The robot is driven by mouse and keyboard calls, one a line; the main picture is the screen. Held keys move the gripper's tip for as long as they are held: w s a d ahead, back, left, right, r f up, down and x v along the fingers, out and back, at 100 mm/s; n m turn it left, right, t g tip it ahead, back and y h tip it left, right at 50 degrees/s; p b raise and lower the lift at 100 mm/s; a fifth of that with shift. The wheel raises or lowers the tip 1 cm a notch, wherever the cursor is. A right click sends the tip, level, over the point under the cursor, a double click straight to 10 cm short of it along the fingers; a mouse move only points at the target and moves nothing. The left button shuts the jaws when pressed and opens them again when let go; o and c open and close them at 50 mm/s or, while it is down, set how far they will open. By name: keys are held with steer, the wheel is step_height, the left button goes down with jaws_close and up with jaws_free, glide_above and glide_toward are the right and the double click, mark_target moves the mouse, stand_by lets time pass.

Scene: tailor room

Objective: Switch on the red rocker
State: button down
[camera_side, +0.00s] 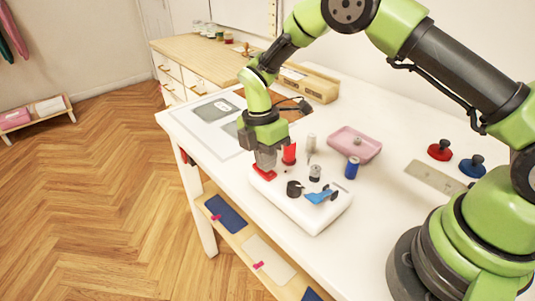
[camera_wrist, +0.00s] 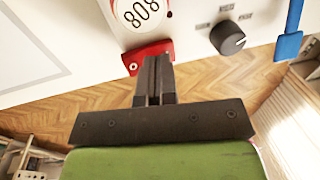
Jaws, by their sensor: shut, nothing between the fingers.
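The red rocker (camera_side: 264,172) is at the near left end of a white control box (camera_side: 325,218) on the table. It also shows in the wrist view (camera_wrist: 136,60), partly hidden behind my fingers. My gripper (camera_side: 265,161) points down with its fingertips right at the rocker; the fingers are shut and empty, side by side in the wrist view (camera_wrist: 157,62). I cannot tell whether the tips touch the rocker, or which way it is tipped.
A black knob (camera_side: 294,188) and a blue lever (camera_side: 322,195) share the box. A red cylinder (camera_side: 289,154) stands just behind my gripper. A blue spool (camera_side: 352,167) and a pink tray (camera_side: 354,144) stand farther back. The table's front edge is close to the box.

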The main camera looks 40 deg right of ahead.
step_height(320, 180, up, 14)
steer(key=s, duration=0.2)
steer(key=shift+s, duration=0.1)
stand_by(0.3)
steer(key=s+d+r+m+t+y, duration=0.1)
steer(key=s+d+r+m+t, duration=0.25)
steer(key=s+r+m, duration=0.6)
steer(key=s+r+m+t+y, duration=0.1)
steer(key=s+m+t, duration=0.4)
steer(key=s+m, duration=0.5)
steer(key=shift+d+r+m, duration=0.2)
steer(key=shift+r+m, duration=0.3)
steer(key=shift+m, duration=0.75)
steer(key=shift+w+t, duration=0.15)
steer(key=shift+t, duration=0.1)
